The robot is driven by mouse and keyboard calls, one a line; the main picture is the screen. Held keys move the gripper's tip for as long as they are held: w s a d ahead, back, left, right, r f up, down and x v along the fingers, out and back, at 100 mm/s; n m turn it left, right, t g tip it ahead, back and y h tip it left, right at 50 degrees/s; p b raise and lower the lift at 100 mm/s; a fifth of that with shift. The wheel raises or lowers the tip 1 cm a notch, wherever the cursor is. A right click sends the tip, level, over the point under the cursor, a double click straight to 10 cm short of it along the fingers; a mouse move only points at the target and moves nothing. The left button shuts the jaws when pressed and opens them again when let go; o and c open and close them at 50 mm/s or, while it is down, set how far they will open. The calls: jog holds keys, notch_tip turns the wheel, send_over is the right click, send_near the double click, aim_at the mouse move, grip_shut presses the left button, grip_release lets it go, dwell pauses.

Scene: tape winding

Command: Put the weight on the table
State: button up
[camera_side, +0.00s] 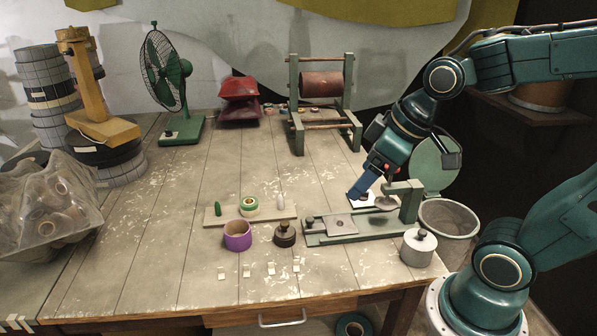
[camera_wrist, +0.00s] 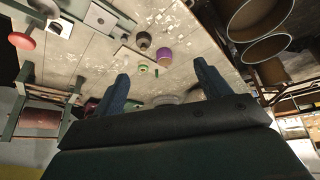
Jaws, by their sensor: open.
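A dark brown weight with a knob (camera_side: 285,235) stands upright on the table (camera_side: 180,260), between a purple tape roll (camera_side: 237,235) and the green bench fixture (camera_side: 345,238). It also shows in the wrist view (camera_wrist: 143,41). A light grey weight with a dark knob (camera_side: 418,248) stands at the right end of the fixture, near the table's right edge. My gripper (camera_side: 360,191) is open and empty, low behind the fixture by a white square. In the wrist view its two fingers (camera_wrist: 162,86) are spread with nothing between them. It is apart from both weights.
A wooden strip (camera_side: 213,217) with pegs holds a green-white tape roll (camera_side: 250,206). Small pale squares lie along the front. A fan (camera_side: 166,85) and a roller stand (camera_side: 320,95) stand behind. A bin (camera_side: 448,217) is right of the table. The left-centre tabletop is clear.

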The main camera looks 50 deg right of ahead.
jog(key=s+r+m, duration=0.2)
jog(key=s+r, duration=0.1)
jog(key=s, duration=0.3)
jog(key=shift+s+h, duration=0.25)
jog(key=shift+h, duration=0.05)
